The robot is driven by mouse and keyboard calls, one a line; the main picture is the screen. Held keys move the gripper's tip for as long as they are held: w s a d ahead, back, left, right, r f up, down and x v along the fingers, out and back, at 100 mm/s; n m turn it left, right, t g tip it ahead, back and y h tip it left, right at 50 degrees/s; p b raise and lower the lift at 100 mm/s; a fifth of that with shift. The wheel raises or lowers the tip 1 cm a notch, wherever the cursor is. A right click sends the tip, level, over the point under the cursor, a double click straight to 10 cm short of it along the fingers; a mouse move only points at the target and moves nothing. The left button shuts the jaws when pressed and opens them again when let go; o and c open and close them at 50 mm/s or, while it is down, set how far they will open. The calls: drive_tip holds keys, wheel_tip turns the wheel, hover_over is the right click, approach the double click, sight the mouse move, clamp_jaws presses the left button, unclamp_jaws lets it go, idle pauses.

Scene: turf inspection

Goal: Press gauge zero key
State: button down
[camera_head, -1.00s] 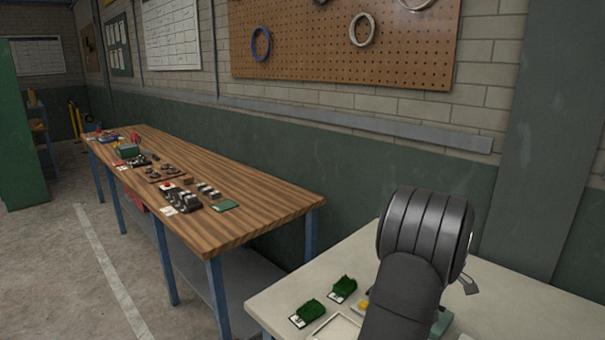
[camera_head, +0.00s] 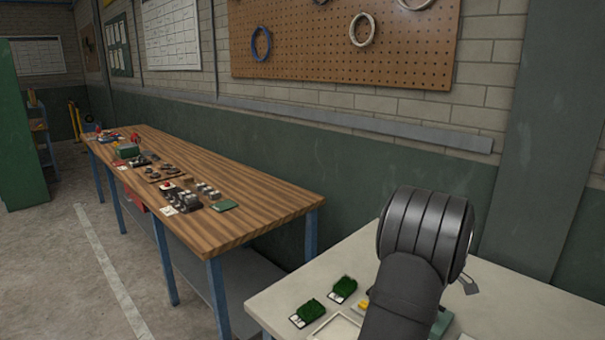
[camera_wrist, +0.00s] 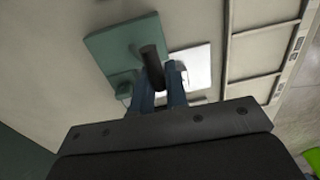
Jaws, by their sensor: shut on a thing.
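In the wrist view my gripper (camera_wrist: 162,82) is shut on a dark cylinder (camera_wrist: 152,62), held between its two blue-grey fingers. Behind it lie a green plate (camera_wrist: 122,48) and a white plate (camera_wrist: 194,62) on the pale bench. I cannot tell whether the cylinder touches either plate. No zero key or gauge face can be made out. In the head view my arm hides the gripper and what it holds; part of a green thing (camera_head: 441,323) shows beside the arm.
The pale bench (camera_head: 285,290) bears two green turf pieces (camera_head: 307,312) (camera_head: 343,289), a yellow thing (camera_head: 364,304) and a pale framed tray (camera_head: 337,329). The tray's dividers show in the wrist view (camera_wrist: 270,27). A wooden bench (camera_head: 255,205) with several devices stands left.

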drive_tip(key=shift+w+a+r, duration=0.15)
drive_tip(key=shift+w+r, duration=0.1)
drive_tip(key=shift+w, duration=0.05)
drive_tip(key=w+a+r+m+t+y, duration=0.1)
drive_tip(key=w+a+m+t, duration=0.1)
drive_tip(key=m, duration=0.8)
drive_tip(key=w+a+r+m+t+y, duration=0.1)
drive_tip(key=w+a+r+m+t, duration=0.1)
drive_tip(key=a+m, duration=0.5)
drive_tip(key=w+a+r+m+t+y, duration=0.1)
drive_tip(key=w+a+r+m+t, duration=0.1)
drive_tip(key=m, duration=1.1)
drive_tip(key=w+a+t, duration=0.1)
drive_tip(key=a+t, duration=0.1)
drive_tip(key=a, duration=0.1)
drive_tip(key=shift+w+a+r+m+t+y, duration=0.2)
drive_tip(key=shift+w+m+t+y, duration=0.1)
drive_tip(key=shift+m+y, duration=0.1)
drive_tip(key=shift+f, duration=0.15)
drive_tip(key=shift+f, duration=4.3)
